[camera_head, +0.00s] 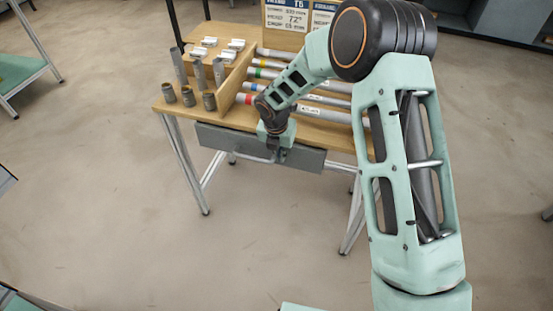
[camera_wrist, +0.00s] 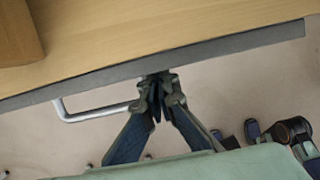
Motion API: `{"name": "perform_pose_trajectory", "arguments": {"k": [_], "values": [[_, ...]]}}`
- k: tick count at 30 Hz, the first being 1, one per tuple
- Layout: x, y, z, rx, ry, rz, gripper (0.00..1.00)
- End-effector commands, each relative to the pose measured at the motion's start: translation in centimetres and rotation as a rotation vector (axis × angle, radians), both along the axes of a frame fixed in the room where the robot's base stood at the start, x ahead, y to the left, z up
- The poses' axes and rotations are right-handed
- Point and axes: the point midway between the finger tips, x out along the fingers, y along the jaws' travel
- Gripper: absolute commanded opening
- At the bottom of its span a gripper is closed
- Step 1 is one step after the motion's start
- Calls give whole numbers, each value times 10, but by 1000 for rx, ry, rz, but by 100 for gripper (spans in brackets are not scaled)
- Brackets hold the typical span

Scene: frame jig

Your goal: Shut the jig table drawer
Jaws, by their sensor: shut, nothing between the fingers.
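The jig table (camera_head: 335,144) has a grey drawer (camera_head: 222,138) under its front edge. In the wrist view the drawer front (camera_wrist: 235,42) is a thin grey strip along the wooden top, and no open drawer interior shows. A silver bar handle (camera_wrist: 95,115) sticks out from the front. My gripper (camera_head: 278,153) is at the middle of the drawer front, hiding part of it. In the wrist view my gripper (camera_wrist: 157,82) is shut and empty, its tips at the grey strip, close to the handle's right end. I cannot tell whether the tips touch.
The tabletop holds several colour-banded tubes (camera_head: 325,112), grey cylinders (camera_head: 209,101) and white pieces (camera_head: 203,53) in wooden dividers. Signs (camera_head: 286,18) stand at the back. Slanted metal legs (camera_head: 187,165) hold the table. The floor (camera_head: 110,200) in front is clear.

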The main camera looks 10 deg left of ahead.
Motion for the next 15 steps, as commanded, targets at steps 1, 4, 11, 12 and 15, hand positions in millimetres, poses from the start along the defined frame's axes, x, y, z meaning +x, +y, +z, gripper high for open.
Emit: {"name": "perform_pose_trajectory", "arguments": {"k": [1, 4, 11, 12, 15], "values": [[3, 0, 1, 1, 0, 0, 0], [7, 0, 0, 0, 1, 0, 0], [12, -1, 1, 1, -3, 0, 0], [13, -1, 1, 2, -4, 0, 0], [14, -1, 1, 3, -6, 0, 0]]}}
